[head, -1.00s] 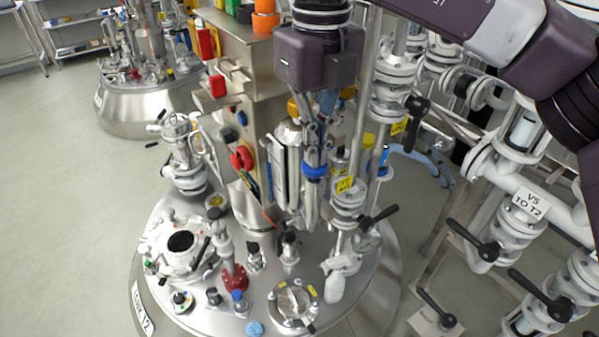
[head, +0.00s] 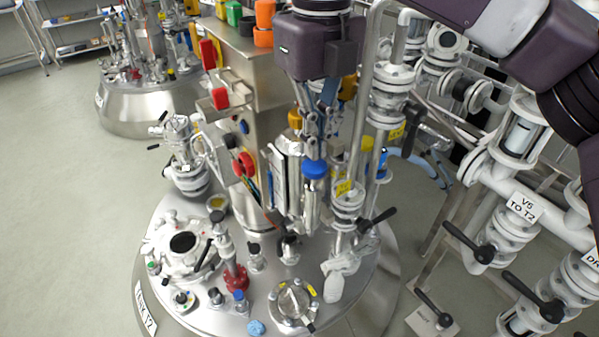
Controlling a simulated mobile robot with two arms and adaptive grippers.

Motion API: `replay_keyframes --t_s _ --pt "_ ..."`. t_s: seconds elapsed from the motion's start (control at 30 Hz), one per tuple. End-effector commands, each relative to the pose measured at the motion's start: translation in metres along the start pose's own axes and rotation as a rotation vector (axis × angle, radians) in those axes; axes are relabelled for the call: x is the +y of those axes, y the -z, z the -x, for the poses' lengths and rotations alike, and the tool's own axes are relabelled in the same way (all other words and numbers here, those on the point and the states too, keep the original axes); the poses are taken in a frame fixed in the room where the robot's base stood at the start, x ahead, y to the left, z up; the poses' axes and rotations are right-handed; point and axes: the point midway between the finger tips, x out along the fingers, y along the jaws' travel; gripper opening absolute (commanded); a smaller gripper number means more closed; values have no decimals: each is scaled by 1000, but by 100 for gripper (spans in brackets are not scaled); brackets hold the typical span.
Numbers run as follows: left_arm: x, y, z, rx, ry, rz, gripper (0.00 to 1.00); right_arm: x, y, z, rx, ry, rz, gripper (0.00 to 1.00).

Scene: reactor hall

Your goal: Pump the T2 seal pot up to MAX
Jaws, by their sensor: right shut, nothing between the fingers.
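The reactor labelled as tank T2 (head: 350,307) fills the lower middle of the head view. On it, in front of a steel column, stands a slim metal cylinder (head: 288,172), perhaps the seal pot; its level and MAX mark cannot be read. A blue round knob (head: 315,169) tops a part just right of it. My right gripper (head: 316,153) points down right above the blue knob, its fingers shut and empty. Whether the fingertips touch the knob cannot be told. My left gripper is not in view.
White pipework with black-handled valves and a "V5 TO T2" label (head: 522,206) stands close on the right. A vertical pipe (head: 363,110) rises just right of my right gripper. Red switches (head: 220,98) and colored bins (head: 264,20) are on the column. Open floor (head: 60,200) is on the left.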

Motion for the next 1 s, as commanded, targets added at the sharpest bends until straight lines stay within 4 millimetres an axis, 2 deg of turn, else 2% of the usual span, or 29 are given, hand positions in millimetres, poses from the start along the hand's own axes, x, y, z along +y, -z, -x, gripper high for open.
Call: replay_keyframes --t_s 0.37,1.0 --pt "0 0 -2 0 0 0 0 0 0 -2 -1 0 -1 0" --pt "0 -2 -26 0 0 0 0 0 0 -33 -1 -1 -1 0"
